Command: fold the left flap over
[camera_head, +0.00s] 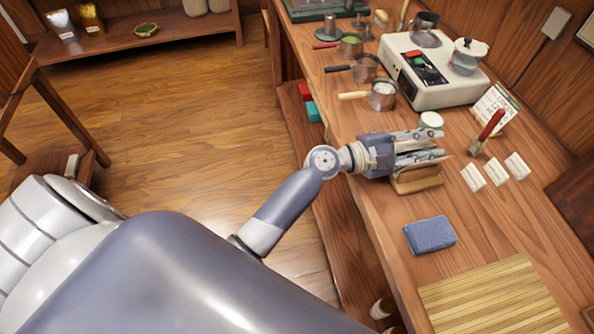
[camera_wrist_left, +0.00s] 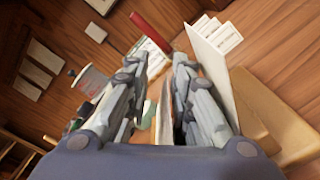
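My left gripper (camera_head: 440,144) is over the counter, above a small wooden stand (camera_head: 418,183). In the left wrist view its two fingers (camera_wrist_left: 161,62) are apart, with a gap at the tips. A thin pale and brown sheet edge (camera_wrist_left: 166,115) shows between them, nearer the right finger; I cannot tell whether it is touched. A white upright panel, perhaps a flap (camera_wrist_left: 214,68), stands just outside the right finger, beside a tan wooden block (camera_wrist_left: 262,120). The gripper hides most of what is on the stand, so I cannot tell the left flap for sure. My right gripper is out of view.
A white hotplate unit (camera_head: 432,80) and small pans (camera_head: 382,96) stand behind. A red-handled brush (camera_head: 488,130) and several white blocks (camera_head: 494,172) lie to the right. A blue cloth (camera_head: 430,235) and a bamboo mat (camera_head: 490,300) lie in front. Counter between them is clear.

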